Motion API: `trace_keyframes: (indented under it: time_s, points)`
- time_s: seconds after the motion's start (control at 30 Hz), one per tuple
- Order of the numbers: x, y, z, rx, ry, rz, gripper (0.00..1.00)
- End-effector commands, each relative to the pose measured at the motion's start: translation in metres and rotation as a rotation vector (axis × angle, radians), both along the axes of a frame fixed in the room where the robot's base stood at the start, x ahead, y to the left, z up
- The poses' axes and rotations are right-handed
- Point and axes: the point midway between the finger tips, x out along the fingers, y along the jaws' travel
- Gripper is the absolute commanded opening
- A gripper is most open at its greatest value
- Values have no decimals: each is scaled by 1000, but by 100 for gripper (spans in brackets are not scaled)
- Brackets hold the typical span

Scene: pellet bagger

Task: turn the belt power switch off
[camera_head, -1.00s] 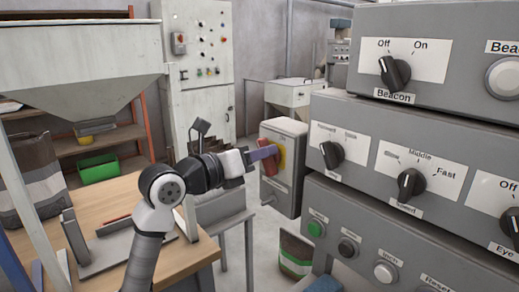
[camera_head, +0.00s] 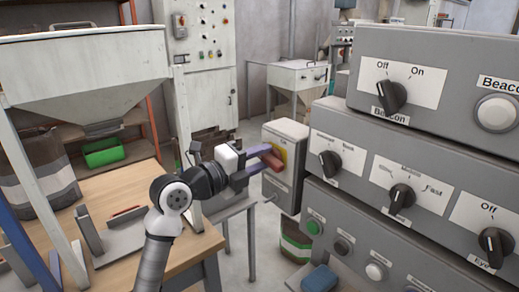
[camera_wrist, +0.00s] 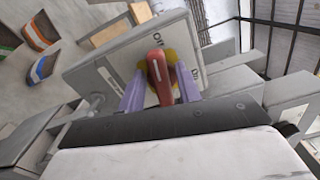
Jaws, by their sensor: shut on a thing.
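The belt power switch is a red handle (camera_head: 271,161) on a yellow disc, on the front of a grey box (camera_head: 290,138). In the wrist view the red handle (camera_wrist: 159,77) stands between the two purple fingers of my gripper (camera_wrist: 160,88), with the yellow disc (camera_wrist: 171,58) behind it. "Off" and "On" labels show on the box face there. My gripper (camera_head: 264,159) is shut on the handle, one finger above and one below it in the head view. In the head view the handle slants down to the right. Exactly which label it points to, I cannot tell.
A stacked grey control panel (camera_head: 425,145) with black knobs and buttons stands close to the right of the switch box. A wooden table (camera_head: 130,195) and a pale hopper (camera_head: 85,70) are at left. A bin with a green band (camera_head: 296,246) stands on the floor below.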

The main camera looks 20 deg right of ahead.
Motion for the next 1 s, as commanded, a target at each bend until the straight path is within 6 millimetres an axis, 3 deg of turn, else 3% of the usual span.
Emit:
trace_keyframes:
  time_s: [0.4,0.93,0.97,1.0]
  points:
    - [1,1,0,-63,163,5,11]
    - [1,1,-2,-70,183,5,11]
    - [1,1,-2,-69,183,4,37]
    - [1,1,-2,-69,183,4,40]
